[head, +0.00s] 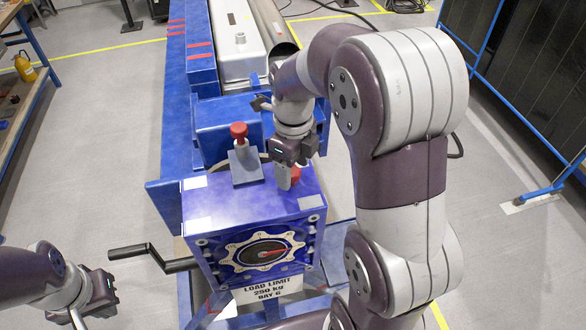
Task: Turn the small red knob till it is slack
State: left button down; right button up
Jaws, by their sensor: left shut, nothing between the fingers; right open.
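A red knob (239,131) stands upright on a grey block on top of the blue box (222,208). A second red piece (295,173) shows at the box's back right, partly hidden by my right gripper. I cannot tell its full shape. My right gripper (286,182) points down at this second red piece, its fingers open and right beside it. I cannot tell if they touch it. My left gripper (77,320) is shut and empty at the lower left, apart from the box.
A black crank handle (150,252) sticks out left from the box. The box front has a round dial (264,252) with a red pointer and a load-limit sign (267,290). A blue frame (190,100) runs back.

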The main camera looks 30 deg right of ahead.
jog(key=shift+w, duration=0.1)
jog(key=shift+c, duration=0.9)
jog(key=c, duration=0.9)
